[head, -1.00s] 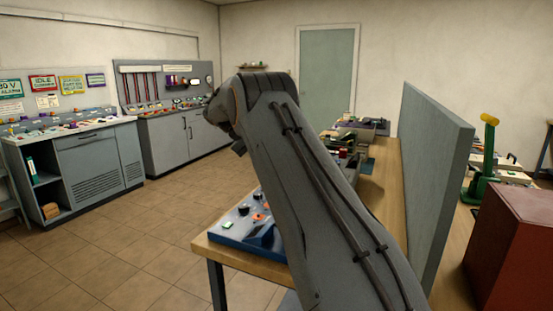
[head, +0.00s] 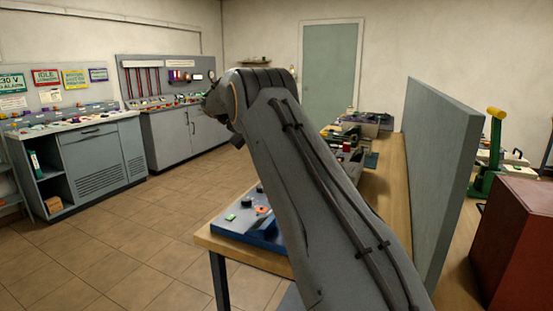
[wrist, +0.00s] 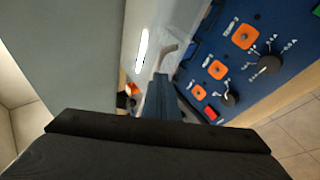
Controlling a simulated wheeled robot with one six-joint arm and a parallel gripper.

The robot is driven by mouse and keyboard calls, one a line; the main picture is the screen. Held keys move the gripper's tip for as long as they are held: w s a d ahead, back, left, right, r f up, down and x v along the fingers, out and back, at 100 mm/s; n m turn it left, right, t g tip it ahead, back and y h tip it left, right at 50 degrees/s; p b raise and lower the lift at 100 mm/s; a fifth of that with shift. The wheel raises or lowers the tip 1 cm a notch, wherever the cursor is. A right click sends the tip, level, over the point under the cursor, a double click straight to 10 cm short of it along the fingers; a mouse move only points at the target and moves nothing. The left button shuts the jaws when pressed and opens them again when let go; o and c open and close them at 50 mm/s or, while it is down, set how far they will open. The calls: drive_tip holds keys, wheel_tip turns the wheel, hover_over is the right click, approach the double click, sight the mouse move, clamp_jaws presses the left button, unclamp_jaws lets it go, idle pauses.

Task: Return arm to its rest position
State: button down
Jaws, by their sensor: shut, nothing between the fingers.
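My arm (head: 320,210) fills the middle of the head view, its upper link rising from the bottom right to a bent joint (head: 235,95). My gripper (wrist: 165,100) shows in the wrist view as a narrow dark piece beyond a wide black block, with its fingers shut and nothing held. The gripper is hidden behind the arm in the head view. A blue control panel (wrist: 250,85) with orange parts and black knobs lies to the right of the gripper in the wrist view, apart from it. The same panel (head: 240,223) sits on the near table end in the head view.
A wooden table (head: 385,190) carries equipment behind my arm. A tall grey partition (head: 440,165) runs along its right side. A red cabinet (head: 510,245) stands at the right, with a green and yellow tool (head: 490,165) behind it. Grey cabinets (head: 95,160) line the left. The tiled floor (head: 130,235) is clear.

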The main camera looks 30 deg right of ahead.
drive_tip(key=b+v, duration=0.1)
drive_tip(key=v, duration=0.5)
drive_tip(key=s+a+f+n+t+y, duration=0.1)
drive_tip(key=s+a+f, duration=0.5)
drive_tip(key=s, duration=0.7)
drive_tip(key=s+a+f+n+t+y, duration=0.1)
drive_tip(key=s+a+f+n+y, duration=0.2)
drive_tip(key=s, duration=1.1)
drive_tip(key=s+a+f+n+t+y, duration=0.2)
drive_tip(key=s+a+f+y, duration=0.2)
drive_tip(key=s+a+f, duration=0.5)
drive_tip(key=s+f, duration=0.3)
drive_tip(key=s, duration=0.1)
drive_tip(key=shift+s+f+n+y, duration=0.2)
drive_tip(key=shift+n+y, duration=0.1)
drive_tip(key=shift+n, duration=0.1)
drive_tip(key=shift+a, duration=0.1)
